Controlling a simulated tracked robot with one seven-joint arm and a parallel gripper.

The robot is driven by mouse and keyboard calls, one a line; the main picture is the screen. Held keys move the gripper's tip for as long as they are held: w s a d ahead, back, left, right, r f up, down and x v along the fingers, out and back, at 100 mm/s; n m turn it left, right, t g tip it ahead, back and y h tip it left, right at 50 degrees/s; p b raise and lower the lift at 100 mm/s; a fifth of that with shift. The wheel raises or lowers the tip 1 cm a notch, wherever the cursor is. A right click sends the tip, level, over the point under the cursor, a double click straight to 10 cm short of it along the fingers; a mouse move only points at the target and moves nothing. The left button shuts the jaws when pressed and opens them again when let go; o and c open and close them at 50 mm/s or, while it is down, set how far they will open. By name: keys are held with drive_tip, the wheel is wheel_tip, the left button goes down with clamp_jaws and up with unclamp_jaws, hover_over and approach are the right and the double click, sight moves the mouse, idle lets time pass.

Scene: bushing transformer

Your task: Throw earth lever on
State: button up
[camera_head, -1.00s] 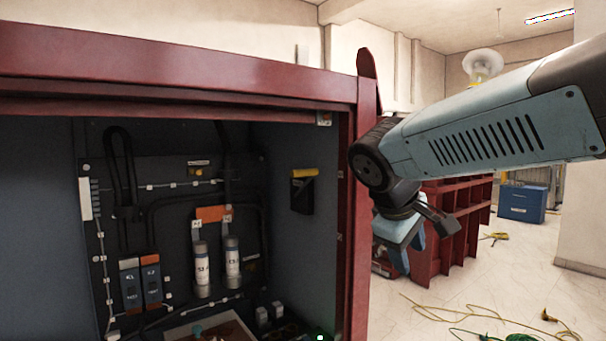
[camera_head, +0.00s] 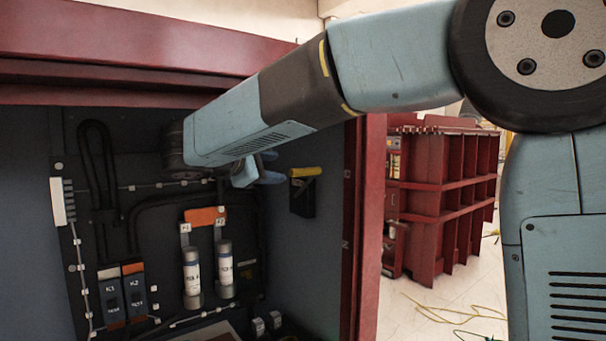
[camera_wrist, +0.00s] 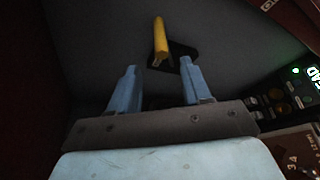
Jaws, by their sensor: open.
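A yellow lever (camera_head: 306,172) sits on a black mount (camera_head: 302,199) on the cabinet's right inner wall. No label on it is legible. In the wrist view the yellow lever (camera_wrist: 160,38) points upward from the black mount (camera_wrist: 183,55), beyond my fingertips and roughly centred between them. My gripper (camera_wrist: 158,68) is open with nothing between its blue fingers. In the head view my gripper (camera_head: 262,172) is inside the cabinet, just left of the lever and apart from it. My forearm hides part of the gripper and the cabinet's upper back.
The red cabinet frame (camera_head: 358,240) stands close right of the lever, with its top beam above. Two grey cylinders (camera_head: 208,275) and dark switches (camera_head: 124,292) line the back panel. A panel with a green light (camera_wrist: 293,92) is at right in the wrist view.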

sight(302, 172)
drive_tip(key=x, duration=1.2)
drive_tip(key=shift+w+d+f, duration=0.1)
drive_tip(key=shift+w, duration=0.05)
clamp_jaws()
